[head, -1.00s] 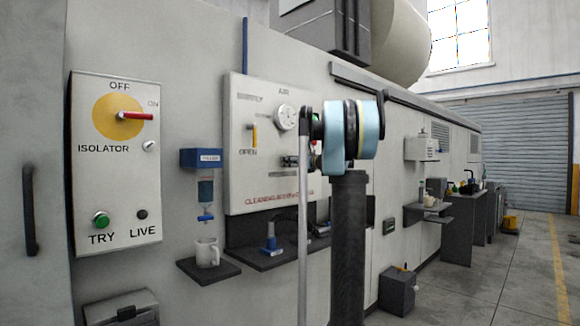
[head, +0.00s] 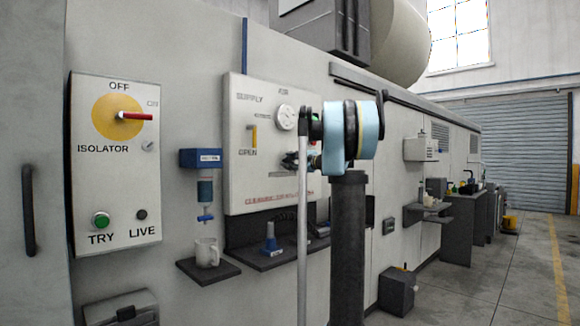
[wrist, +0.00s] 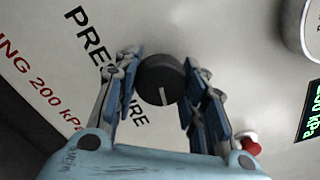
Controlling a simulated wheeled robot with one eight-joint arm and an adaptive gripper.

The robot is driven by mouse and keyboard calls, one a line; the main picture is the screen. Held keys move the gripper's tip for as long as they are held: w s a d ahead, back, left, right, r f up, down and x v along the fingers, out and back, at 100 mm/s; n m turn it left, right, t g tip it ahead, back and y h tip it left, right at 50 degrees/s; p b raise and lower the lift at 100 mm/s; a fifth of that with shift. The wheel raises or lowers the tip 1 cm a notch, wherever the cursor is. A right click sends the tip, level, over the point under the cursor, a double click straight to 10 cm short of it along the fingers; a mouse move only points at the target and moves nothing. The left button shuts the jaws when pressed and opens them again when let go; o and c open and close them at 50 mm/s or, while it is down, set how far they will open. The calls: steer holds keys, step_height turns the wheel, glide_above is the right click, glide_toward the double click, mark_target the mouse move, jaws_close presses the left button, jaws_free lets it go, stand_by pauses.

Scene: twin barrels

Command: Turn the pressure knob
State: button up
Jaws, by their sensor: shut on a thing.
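The pressure knob (wrist: 162,80) is a round black knob with a white pointer line, on the pale air panel (head: 262,190). In the wrist view it sits between the two blue-and-grey fingers of my gripper (wrist: 164,72), which is shut on it. The printed word PRESSURE runs beside and behind the knob, partly covered by a finger. In the head view my gripper (head: 292,160) is side-on against the panel, and the knob is hidden there by the gripper and arm.
A gauge (head: 286,117) and a yellow supply handle (head: 252,137) are above and left of my gripper. A red button (wrist: 248,142) and a green kPa display (wrist: 311,110) lie to the right in the wrist view. A shelf (head: 270,262) juts out below.

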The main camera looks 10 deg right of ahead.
steer(key=n, duration=0.6)
steer(key=shift+n, duration=0.3)
steer(key=n, duration=0.4)
steer(key=shift+n, duration=0.4)
steer(key=shift+d, duration=0.1)
steer(key=o, duration=1.1)
steer(key=v, duration=1.1)
steer(key=shift+s+d, duration=0.25)
steer(key=shift+s, duration=0.05)
